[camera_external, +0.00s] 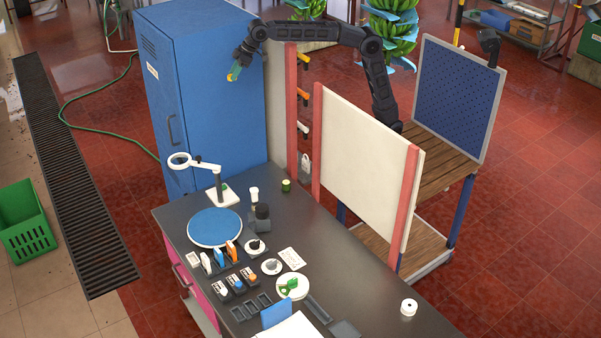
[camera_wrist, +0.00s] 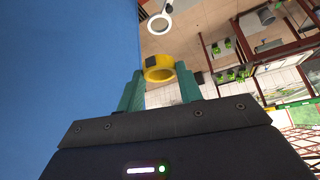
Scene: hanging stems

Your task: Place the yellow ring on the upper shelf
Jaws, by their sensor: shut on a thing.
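The yellow ring (camera_wrist: 160,77) is held between the two green fingertips of my gripper (camera_wrist: 160,72) in the wrist view, with a dark patch on its left side. In the external view my gripper (camera_external: 236,71) is raised in front of the tall blue cabinet (camera_external: 215,75), near its upper right part. The ring shows there only as a small yellow spot (camera_external: 231,77) at the fingertips. A two-level wooden rack (camera_external: 450,172) stands behind the white panel at the right. I cannot tell whether its top level is the upper shelf.
The dark workbench (camera_external: 345,262) below carries a ring-shaped magnifier lamp (camera_external: 179,160), a round blue mat (camera_external: 214,228) and several small parts. Red posts and a white panel (camera_external: 362,165) stand beside my arm. Banana bunches (camera_external: 393,30) hang behind it.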

